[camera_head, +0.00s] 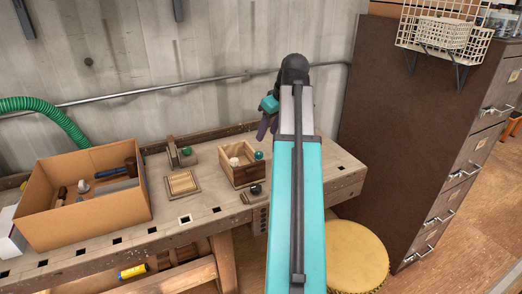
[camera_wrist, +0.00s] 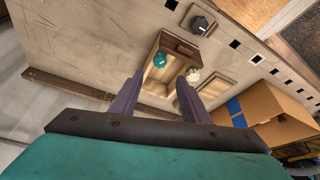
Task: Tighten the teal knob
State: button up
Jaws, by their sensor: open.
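A wooden box (camera_head: 241,176) stands on the workbench, with a teal-green knob (camera_head: 258,155) at its right side and a pale rounded piece (camera_head: 234,161) at its top. A second green knob (camera_head: 186,150) sits on a small wooden fixture (camera_head: 173,152) behind and left of the box.
A black knob (camera_head: 256,189) on a small block is at the bench's front edge. A shallow wooden tray (camera_head: 182,183) lies left of the box. A cardboard box (camera_head: 95,215) with tools fills the bench's left. A tall brown cabinet (camera_head: 395,120) stands right; a yellow stool (camera_head: 357,257) is below.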

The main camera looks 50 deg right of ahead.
aim_at(259, 153)
jog(key=x, duration=1)
jog(key=shift+f, duration=0.25)
jog(key=c, duration=1.1)
jog(key=shift+o, duration=0.2)
